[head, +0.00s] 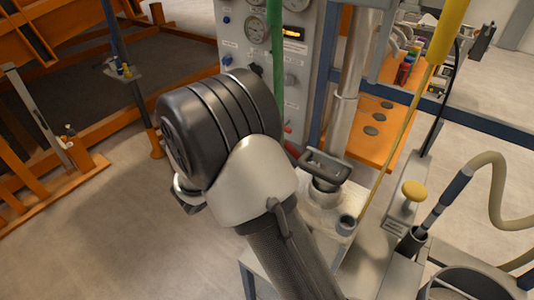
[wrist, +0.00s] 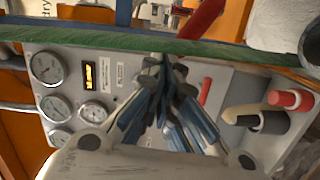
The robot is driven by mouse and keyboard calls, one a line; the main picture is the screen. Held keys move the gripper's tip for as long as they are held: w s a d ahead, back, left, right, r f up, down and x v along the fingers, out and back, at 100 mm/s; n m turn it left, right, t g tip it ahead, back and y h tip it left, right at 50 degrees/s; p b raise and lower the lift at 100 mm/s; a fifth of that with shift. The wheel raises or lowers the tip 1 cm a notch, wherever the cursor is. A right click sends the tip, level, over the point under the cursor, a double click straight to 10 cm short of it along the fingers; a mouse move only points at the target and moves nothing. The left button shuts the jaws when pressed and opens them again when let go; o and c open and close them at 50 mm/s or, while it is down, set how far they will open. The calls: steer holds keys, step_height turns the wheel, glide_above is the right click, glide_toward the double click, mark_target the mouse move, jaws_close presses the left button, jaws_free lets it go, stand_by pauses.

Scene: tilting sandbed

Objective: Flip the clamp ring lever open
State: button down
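I cannot pick out the clamp ring lever with certainty. A red bar (wrist: 202,25) slants across the top of the wrist view, and a shorter red handle (wrist: 205,92) shows right of my fingers. In the head view, a small red part (head: 292,149) shows beside the panel, right of my wrist. My gripper (wrist: 170,68) points at the panel in the wrist view, its fingertips close together with nothing visible held between them. In the head view my arm hides most of my gripper and what lies behind it.
The grey gauge panel (head: 296,85) stands behind my arm. A green hose (wrist: 100,46) crosses the top of the wrist view. A steel column (head: 346,105) and a grey handle frame (head: 325,165) stand right of my arm. Floor (head: 90,225) at left is clear.

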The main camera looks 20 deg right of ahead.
steer(key=r+m+b, duration=0.1)
steer(key=s+d+r+m+b, duration=0.1)
steer(key=shift+s+r+b, duration=0.1)
steer(key=shift+s+b, duration=0.05)
steer(key=shift+b, duration=0.25)
steer(key=shift+a, duration=0.1)
stand_by(1.0)
